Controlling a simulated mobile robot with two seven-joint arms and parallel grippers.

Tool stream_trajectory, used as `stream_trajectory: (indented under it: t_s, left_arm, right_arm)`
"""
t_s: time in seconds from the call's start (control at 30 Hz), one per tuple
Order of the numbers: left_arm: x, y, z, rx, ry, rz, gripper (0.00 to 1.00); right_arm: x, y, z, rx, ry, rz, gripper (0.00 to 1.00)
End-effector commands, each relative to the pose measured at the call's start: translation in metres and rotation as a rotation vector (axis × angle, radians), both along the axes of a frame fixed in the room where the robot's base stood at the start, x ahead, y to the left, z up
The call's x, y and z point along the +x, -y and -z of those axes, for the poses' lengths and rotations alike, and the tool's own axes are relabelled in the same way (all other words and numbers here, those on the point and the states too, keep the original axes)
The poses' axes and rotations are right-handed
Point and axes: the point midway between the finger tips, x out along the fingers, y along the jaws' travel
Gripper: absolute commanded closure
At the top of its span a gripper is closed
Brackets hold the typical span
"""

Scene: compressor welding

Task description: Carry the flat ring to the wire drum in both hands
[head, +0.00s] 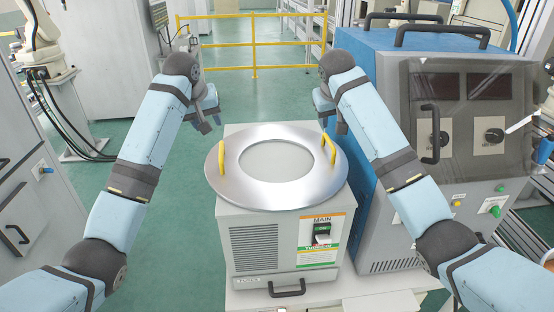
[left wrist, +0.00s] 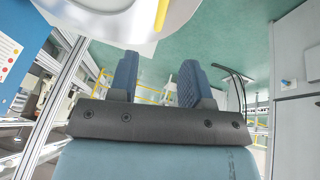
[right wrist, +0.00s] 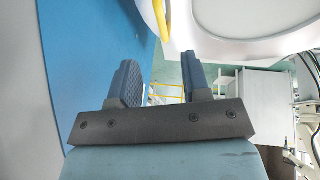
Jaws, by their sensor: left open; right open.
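The flat ring (head: 225,193) is a shiny metal disc with a wide central hole. It lies on top of a white machine box (head: 275,230). A yellow handle (head: 249,157) stands on its left side and another yellow handle (head: 328,148) on its right. My left gripper (head: 210,124) is open and empty, beyond the ring's far left edge. My right gripper (head: 328,118) is open and empty, near the far right edge. In the left wrist view, the left jaws (left wrist: 158,78) are apart; in the right wrist view, the right jaws (right wrist: 162,74) are too. I cannot make out a wire drum.
A blue and grey welding machine (head: 455,150) stands close on the right, beside my right arm. A grey cabinet (head: 35,210) is at the left. A yellow railing (head: 255,44) crosses the back. Green floor (head: 185,225) lies open left of the box.

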Motion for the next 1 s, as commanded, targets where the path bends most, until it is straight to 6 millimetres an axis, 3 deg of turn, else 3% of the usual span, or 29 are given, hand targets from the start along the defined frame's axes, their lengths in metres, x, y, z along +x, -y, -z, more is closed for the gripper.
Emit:
stream_trajectory:
  t_s: [0.6,0.8,1.0]
  left_arm:
    - [0.042,0.015,0.098,0.001,-0.002,0.000,0.56]
    - [0.051,0.017,0.116,0.000,0.000,0.000,0.56]
    - [0.053,0.018,0.121,0.000,0.001,0.000,0.56]
  right_arm:
    - [0.042,0.015,0.099,0.000,-0.001,0.000,0.56]
    - [0.051,0.017,0.116,-0.001,-0.001,-0.001,0.56]
    - [0.053,0.018,0.121,0.000,0.000,0.000,0.56]
